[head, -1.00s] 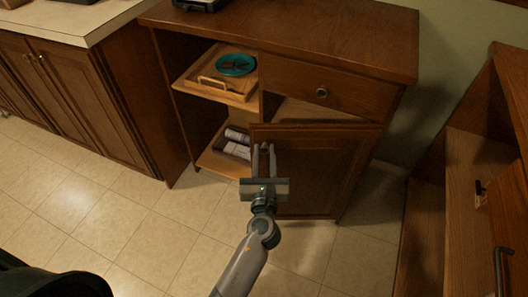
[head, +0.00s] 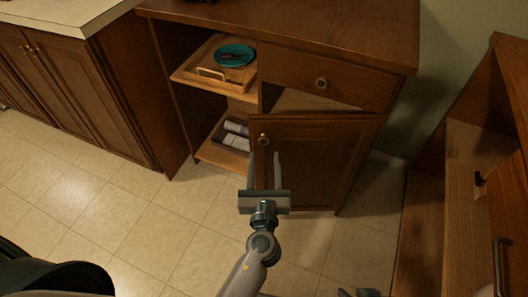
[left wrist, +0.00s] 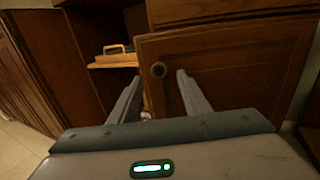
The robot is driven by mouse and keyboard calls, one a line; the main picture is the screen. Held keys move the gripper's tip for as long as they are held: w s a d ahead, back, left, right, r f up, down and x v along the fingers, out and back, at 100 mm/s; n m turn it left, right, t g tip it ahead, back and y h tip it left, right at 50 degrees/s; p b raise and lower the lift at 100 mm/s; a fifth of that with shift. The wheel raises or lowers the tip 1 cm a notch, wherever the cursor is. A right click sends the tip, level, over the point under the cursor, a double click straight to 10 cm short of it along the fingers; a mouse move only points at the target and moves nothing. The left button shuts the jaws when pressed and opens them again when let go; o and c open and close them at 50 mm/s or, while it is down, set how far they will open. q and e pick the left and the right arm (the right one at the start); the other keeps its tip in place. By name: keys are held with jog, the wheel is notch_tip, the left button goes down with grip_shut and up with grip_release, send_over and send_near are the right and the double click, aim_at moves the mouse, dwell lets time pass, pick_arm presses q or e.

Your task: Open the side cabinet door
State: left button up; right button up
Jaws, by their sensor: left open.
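The side cabinet door (head: 318,165) is brown wood, hinged at its right and partly open, its left edge swung out. A light interior surface shows above its top edge. Its round knob (head: 263,139) is near the upper left corner. My left gripper (head: 264,155) is open and empty in front of the door, fingertips just below the knob in the head view. In the left wrist view the knob (left wrist: 158,70) shows beyond and between the open fingers (left wrist: 160,78), apparently untouched. A grey part at the bottom edge, perhaps my right gripper (head: 362,292), is mostly cut off.
A drawer (head: 322,78) above the door is shut. Another wooden unit (head: 475,165) stands at the right. The tiled floor (head: 110,215) at left is clear.

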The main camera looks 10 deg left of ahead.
pick_arm(q)
jog(key=shift+s+d, duration=0.15)
jog(key=shift+s, duration=0.5)
